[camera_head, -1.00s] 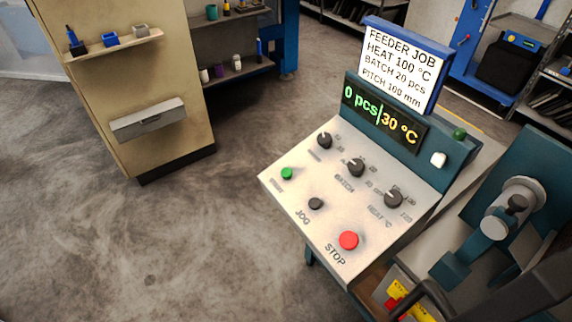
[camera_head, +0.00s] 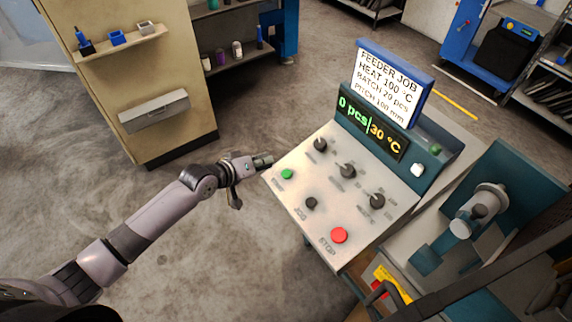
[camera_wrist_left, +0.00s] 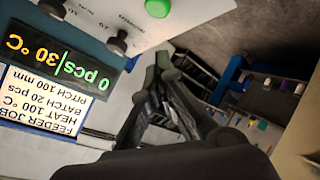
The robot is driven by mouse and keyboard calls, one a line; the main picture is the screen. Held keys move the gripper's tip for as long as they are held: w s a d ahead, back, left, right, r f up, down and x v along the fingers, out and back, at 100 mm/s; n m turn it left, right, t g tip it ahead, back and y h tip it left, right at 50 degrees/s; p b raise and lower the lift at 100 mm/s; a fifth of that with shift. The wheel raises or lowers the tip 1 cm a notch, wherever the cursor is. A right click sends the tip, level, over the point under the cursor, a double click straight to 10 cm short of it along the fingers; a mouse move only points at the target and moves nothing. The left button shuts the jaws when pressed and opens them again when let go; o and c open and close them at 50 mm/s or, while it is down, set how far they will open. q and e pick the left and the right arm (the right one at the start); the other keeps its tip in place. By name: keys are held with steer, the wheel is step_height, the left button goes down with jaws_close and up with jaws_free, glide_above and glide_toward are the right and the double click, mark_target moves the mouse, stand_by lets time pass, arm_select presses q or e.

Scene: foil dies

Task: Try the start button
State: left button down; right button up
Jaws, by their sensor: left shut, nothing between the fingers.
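The control panel (camera_head: 322,203) is a sloped pale face. Its green start button (camera_head: 287,174) sits near the left edge and also shows in the left wrist view (camera_wrist_left: 158,8). A black jog button (camera_head: 311,203), a red stop button (camera_head: 339,235) and three black knobs (camera_head: 348,171) share the face. The display (camera_head: 371,128) reads 0 pcs and 30 °C. My left gripper (camera_head: 262,160) is shut and empty, just off the panel's left edge, near the green button and apart from it. Its fingers show in the left wrist view (camera_wrist_left: 160,65). My right gripper is out of view.
A job sign (camera_head: 390,80) above the display reads heat 100 °C, batch 20 pcs, pitch 100 mm. Machine parts (camera_head: 475,212) stand right of the panel. A beige cabinet (camera_head: 160,75) with small shelves stands at the back left. The floor left of the panel is open.

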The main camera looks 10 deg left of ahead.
arm_select(q)
steer(key=shift+h, duration=0.6)
steer(key=r, duration=0.1)
steer(key=d+r, duration=0.1)
steer(key=r, duration=0.3)
steer(key=shift+d, duration=0.4)
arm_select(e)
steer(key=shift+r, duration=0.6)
arm_select(q)
steer(key=shift+f, duration=0.2)
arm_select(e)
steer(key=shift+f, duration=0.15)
arm_select(q)
steer(key=b, duration=0.7)
glide_above(287, 175)
steer(key=a, duration=0.3)
steer(key=f, duration=0.7)
steer(key=shift+s+d+f, duration=0.15)
steer(key=shift+d, duration=0.1)
steer(key=shift+d+f, duration=0.15)
steer(key=shift+f, duration=0.25)
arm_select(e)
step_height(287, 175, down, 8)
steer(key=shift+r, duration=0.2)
arm_select(q)
steer(key=shift+w+d+f+b, duration=0.1)
steer(key=shift+w+f+b, duration=0.15)
steer(key=shift+f+b, duration=0.15)
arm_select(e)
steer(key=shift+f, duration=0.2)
